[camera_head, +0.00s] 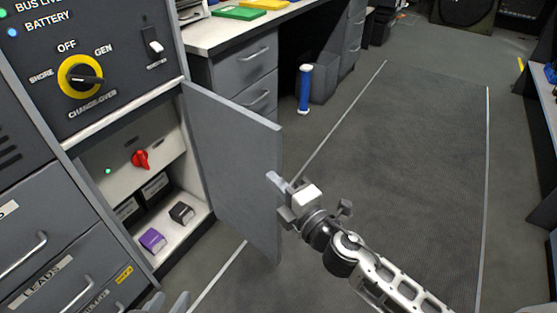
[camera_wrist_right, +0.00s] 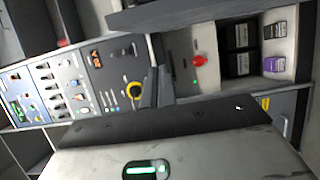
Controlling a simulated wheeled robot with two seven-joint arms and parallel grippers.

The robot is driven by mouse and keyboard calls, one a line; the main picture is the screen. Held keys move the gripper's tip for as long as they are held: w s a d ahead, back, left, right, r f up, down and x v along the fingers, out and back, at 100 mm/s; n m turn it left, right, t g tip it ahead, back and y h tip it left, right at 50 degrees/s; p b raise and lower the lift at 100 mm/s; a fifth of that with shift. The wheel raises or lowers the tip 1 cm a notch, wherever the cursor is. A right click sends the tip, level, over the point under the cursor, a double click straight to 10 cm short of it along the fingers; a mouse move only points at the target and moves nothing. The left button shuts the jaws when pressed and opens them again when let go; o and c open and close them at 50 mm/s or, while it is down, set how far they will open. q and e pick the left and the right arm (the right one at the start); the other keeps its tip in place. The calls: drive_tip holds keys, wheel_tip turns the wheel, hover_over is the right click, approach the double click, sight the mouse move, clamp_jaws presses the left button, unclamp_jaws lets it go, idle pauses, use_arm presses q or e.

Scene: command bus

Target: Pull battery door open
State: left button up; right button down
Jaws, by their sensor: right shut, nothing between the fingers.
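The battery door (camera_head: 225,155) is a grey panel hinged on the right side of the battery compartment. It stands swung out, well open. In the right wrist view the door (camera_wrist_right: 200,14) seems to be the grey slab along the top. The compartment shows a red switch (camera_head: 140,159), also in the right wrist view (camera_wrist_right: 199,60), with a green light. My right gripper (camera_head: 278,184) is shut and empty at the door's free edge; I cannot tell whether it touches. Its fingers (camera_wrist_right: 157,86) also show in the wrist view. Part of my left gripper (camera_head: 168,303) shows at the bottom edge, mostly cut off.
A purple block (camera_head: 152,240) and a black block (camera_head: 181,212) sit on the compartment floor. A desk (camera_head: 240,33) stands behind the door. The floor mat (camera_head: 400,150) on the right is clear.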

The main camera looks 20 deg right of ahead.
sight(279, 163)
drive_tip(key=w, duration=0.2)
drive_tip(key=w+d, duration=0.2)
drive_tip(key=w, duration=0.1)
drive_tip(key=shift+w+d, duration=0.15)
drive_tip(key=shift+w, duration=0.15)
drive_tip(key=shift+d, duration=0.1)
